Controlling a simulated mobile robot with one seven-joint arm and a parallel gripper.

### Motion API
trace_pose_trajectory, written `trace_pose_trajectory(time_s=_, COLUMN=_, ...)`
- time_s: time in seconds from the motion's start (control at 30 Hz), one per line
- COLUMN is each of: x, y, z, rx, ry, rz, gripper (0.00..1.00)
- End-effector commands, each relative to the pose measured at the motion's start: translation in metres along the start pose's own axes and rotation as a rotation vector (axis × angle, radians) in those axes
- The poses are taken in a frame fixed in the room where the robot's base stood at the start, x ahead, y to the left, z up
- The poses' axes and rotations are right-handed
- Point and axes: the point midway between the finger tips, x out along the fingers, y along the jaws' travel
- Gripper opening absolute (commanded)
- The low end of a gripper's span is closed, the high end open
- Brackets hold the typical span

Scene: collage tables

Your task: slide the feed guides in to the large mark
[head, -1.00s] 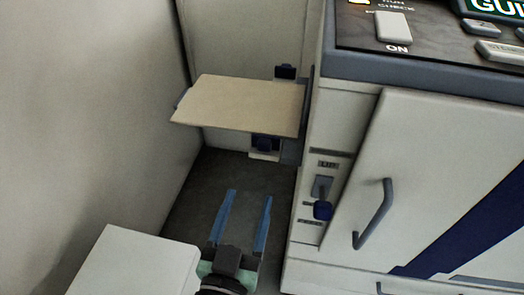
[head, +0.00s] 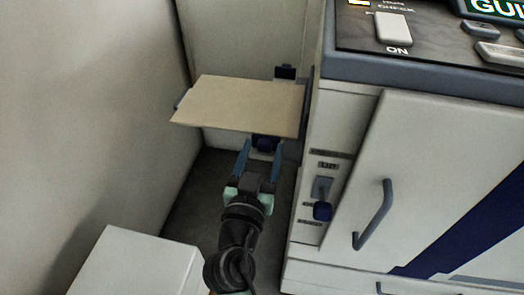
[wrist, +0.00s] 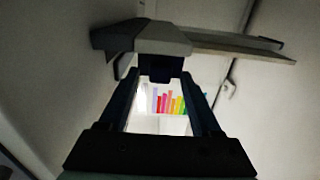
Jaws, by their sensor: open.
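A tan feed board (head: 235,102) sticks out from the left side of the machine. A dark blue guide block (head: 285,72) stands at its far edge. Another dark blue block (head: 266,143) shows at its near edge, partly covered by my gripper. My gripper (head: 262,150) is open, with one finger on each side of this near block. In the wrist view a dark block (wrist: 160,68) lies between the fingertips, below a grey piece (wrist: 160,40); I cannot tell whether the fingers touch it. No size mark is readable on the board.
A control panel (head: 430,38) is at the upper right. A white box (head: 135,262) stands at lower left, and a plain wall (head: 85,110) bounds the left.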

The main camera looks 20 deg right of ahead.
Motion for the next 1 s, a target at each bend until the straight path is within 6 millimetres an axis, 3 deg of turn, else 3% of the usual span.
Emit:
trace_pose_trajectory(time_s=0.1, x=-0.0001, y=0.0001, z=-0.0001, rx=0.000, ry=0.000, rz=0.000, gripper=0.65)
trace_pose_trajectory(time_s=0.47, x=-0.0004, y=0.0000, z=-0.0002, rx=0.000, ry=0.000, rz=0.000, gripper=0.00)
trace_pose_trajectory(time_s=1.0, x=-0.0006, y=0.0000, z=-0.0002, rx=0.000, ry=0.000, rz=0.000, gripper=0.00)
